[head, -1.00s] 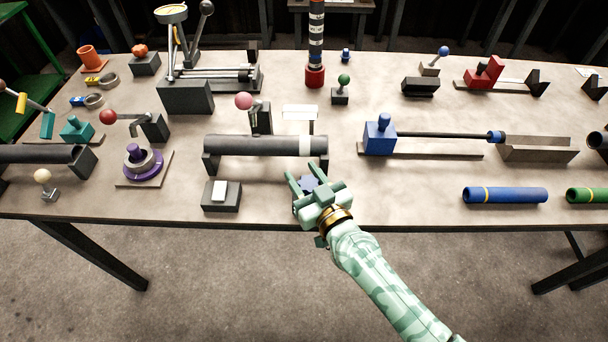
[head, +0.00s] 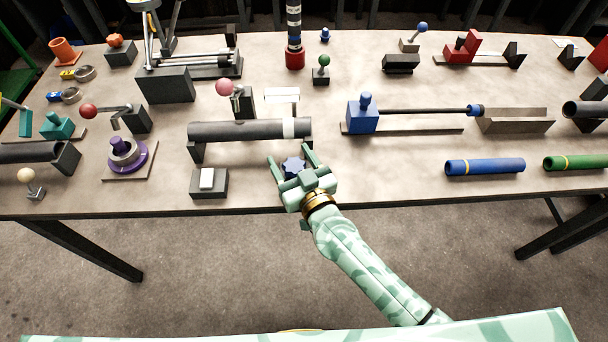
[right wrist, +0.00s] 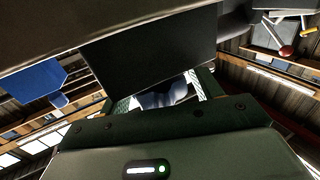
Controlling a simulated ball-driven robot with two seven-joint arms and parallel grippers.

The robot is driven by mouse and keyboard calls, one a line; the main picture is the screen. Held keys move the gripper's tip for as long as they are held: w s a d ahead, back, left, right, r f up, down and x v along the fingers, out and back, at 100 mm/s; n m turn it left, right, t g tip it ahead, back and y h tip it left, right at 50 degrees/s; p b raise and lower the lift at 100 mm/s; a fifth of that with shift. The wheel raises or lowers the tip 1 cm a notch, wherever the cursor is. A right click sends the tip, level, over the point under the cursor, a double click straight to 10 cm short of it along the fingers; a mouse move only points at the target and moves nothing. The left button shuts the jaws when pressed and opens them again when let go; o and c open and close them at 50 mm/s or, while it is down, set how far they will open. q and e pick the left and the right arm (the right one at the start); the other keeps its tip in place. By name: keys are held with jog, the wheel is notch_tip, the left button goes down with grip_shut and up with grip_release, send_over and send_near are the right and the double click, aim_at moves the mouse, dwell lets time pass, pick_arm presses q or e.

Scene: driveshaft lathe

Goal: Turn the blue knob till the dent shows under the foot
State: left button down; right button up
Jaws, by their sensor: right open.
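The blue knob (head: 293,167) is a dark blue lobed piece at the table's front edge, below the right end of a dark grey shaft (head: 235,131) with a white band (head: 296,128). My right gripper (head: 289,154) is open, with one finger on each side of the knob; I cannot tell whether either touches it. In the right wrist view the knob (right wrist: 165,95) shows partly between the fingers, under a large dark block. No dent can be made out on the shaft, and I cannot tell which part is the foot. My left gripper is out of view.
A grey block with a white pad (head: 208,180) stands left of my right gripper. A lever with a pink ball (head: 225,88) stands behind the shaft. A blue fixture with a rod (head: 363,115) and a blue tube (head: 485,166) lie to the right. The table front between is clear.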

jog(key=p+v, duration=0.1)
jog(key=v, duration=1.5)
jog(key=shift+p, duration=0.4)
jog(key=s+d+f+g+h, duration=0.1)
jog(key=s+d+f+g, duration=0.25)
jog(key=f, duration=0.65)
jog(key=s+d+f+g+h, duration=0.1)
jog(key=s+d+f+g, duration=0.25)
jog(key=f, duration=0.65)
jog(key=s+d+f+g+h, duration=0.1)
jog(key=s+d+f+g, duration=0.25)
jog(key=f, duration=0.65)
jog(key=s+d+f+g+h, duration=0.1)
jog(key=s+d+f, duration=0.2)
jog(key=s, duration=0.4)
jog(key=s+d+f+g+h, duration=0.1)
jog(key=s+d+f+g, duration=0.1)
jog(key=s, duration=0.5)
jog(key=s+d+f+g+h, duration=0.2)
jog(key=s+d+f, duration=0.2)
jog(key=s, duration=0.4)
jog(key=shift+f+m, duration=0.4)
jog(key=shift+f, duration=0.15)
